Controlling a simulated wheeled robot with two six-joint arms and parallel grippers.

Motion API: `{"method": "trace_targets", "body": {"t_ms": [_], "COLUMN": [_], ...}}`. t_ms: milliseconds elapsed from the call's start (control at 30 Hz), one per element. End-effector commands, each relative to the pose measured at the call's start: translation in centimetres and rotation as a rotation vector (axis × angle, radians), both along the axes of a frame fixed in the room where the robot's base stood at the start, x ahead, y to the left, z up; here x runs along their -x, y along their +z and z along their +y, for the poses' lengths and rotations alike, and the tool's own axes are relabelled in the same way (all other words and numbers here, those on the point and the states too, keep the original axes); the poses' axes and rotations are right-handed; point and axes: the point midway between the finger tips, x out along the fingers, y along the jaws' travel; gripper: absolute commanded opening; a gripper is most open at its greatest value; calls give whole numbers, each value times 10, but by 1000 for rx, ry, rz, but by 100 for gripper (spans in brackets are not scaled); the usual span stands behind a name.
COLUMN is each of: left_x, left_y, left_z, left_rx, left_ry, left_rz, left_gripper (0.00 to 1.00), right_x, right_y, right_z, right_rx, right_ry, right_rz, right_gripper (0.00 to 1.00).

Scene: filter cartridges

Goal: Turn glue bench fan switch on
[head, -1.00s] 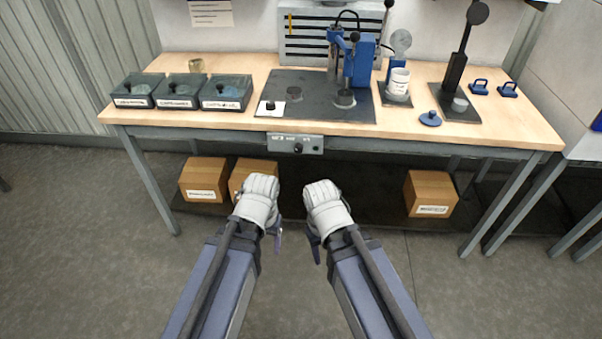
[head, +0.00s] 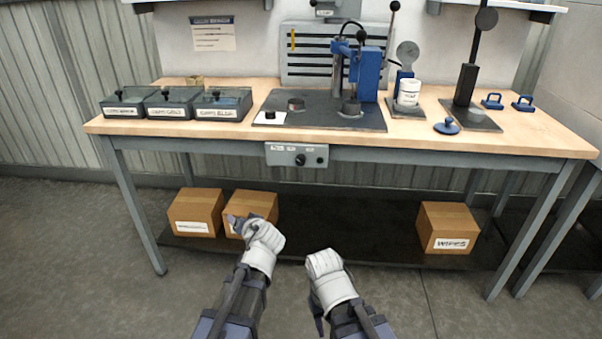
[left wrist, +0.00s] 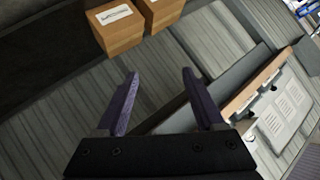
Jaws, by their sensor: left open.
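A grey control box (head: 283,159) is fixed under the front edge of the bench, left of its middle. It carries a black round knob (head: 300,160), small white labels and a small dark button at its right. Which way the knob points is too small to tell. My left gripper (head: 236,222) is below and left of the box, apart from it, in front of a carton. In the left wrist view its two purple fingers (left wrist: 160,90) are spread with nothing between them. My right gripper (head: 318,322) hangs low in front of the bench; its jaws are mostly hidden.
A slatted grey panel (head: 298,69) with a yellow strip stands behind the blue press (head: 369,72). Lidded bins (head: 222,104) stand at the bench's left. Cartons (head: 195,212) and a wipes box (head: 446,226) sit on the lower shelf. The space before the control box is clear.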

Motion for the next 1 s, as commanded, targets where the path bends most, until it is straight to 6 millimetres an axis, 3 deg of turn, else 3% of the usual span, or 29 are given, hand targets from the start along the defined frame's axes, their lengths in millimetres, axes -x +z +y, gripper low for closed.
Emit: {"method": "trace_targets", "body": {"t_ms": [100, 200, 300, 400, 533, 767, 1000], "left_x": [-38, -55, -63, -65, -65, -68, -88], "left_y": [46, 75, 92, 101, 105, 105, 105], "left_z": [-48, -92, -129, -155, -168, -170, -175], "left_rx": [-116, -190, -241, -272, -289, -291, -290], "left_ry": [-159, -300, -419, -498, -543, -546, -548], "left_rz": [-189, -308, -381, -420, -437, -438, -438], "left_gripper": [70, 70, 70, 70, 70, 70, 70], "right_x": [0, 0, 0, 0, 0, 0, 0], "right_y": [1, 1, 1, 1, 1, 0, 1], "right_z": [0, 0, 0, 0, 0, 0, 0], "right_rx": [0, 0, 0, 0, 0, 0, 0], "right_ry": [0, 0, 0, 0, 0, 0, 0], "right_rz": [0, 0, 0, 0, 0, 0, 0], "right_gripper": [50, 50, 50, 50, 50, 50, 50]}}
